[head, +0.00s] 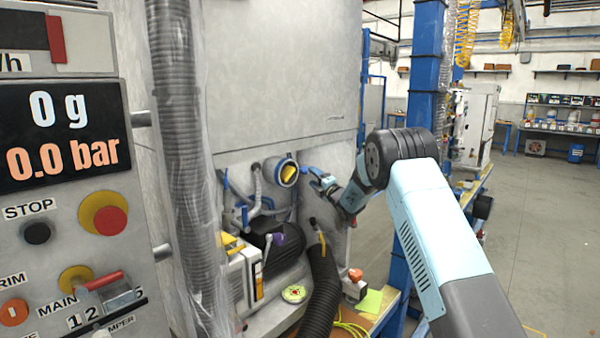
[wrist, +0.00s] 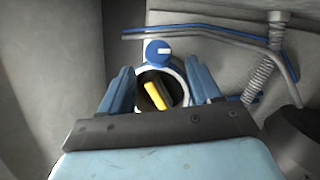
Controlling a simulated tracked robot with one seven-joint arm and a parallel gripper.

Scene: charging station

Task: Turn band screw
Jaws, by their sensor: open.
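A round port with a blue-and-white band (head: 288,172) sticks out of the pale machine, with a yellow part (head: 289,173) inside its opening. In the wrist view the port's white rim and the yellow part (wrist: 157,95) show between my fingers. A blue round knob with a white bar (wrist: 158,52), which looks like the band screw, sits on the band just beyond my fingertips. My gripper (head: 314,178) is open and empty, close in front and to the right of the port in the head view. In the wrist view its blue fingers (wrist: 161,76) stand apart, either side of the port.
A grey pipe with a blue line (wrist: 215,34) and a spring-like hose (wrist: 259,78) run close by at the upper right. Below the port are a dark motor (head: 275,243) and a black corrugated hose (head: 322,285). A control panel (head: 62,240) stands left.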

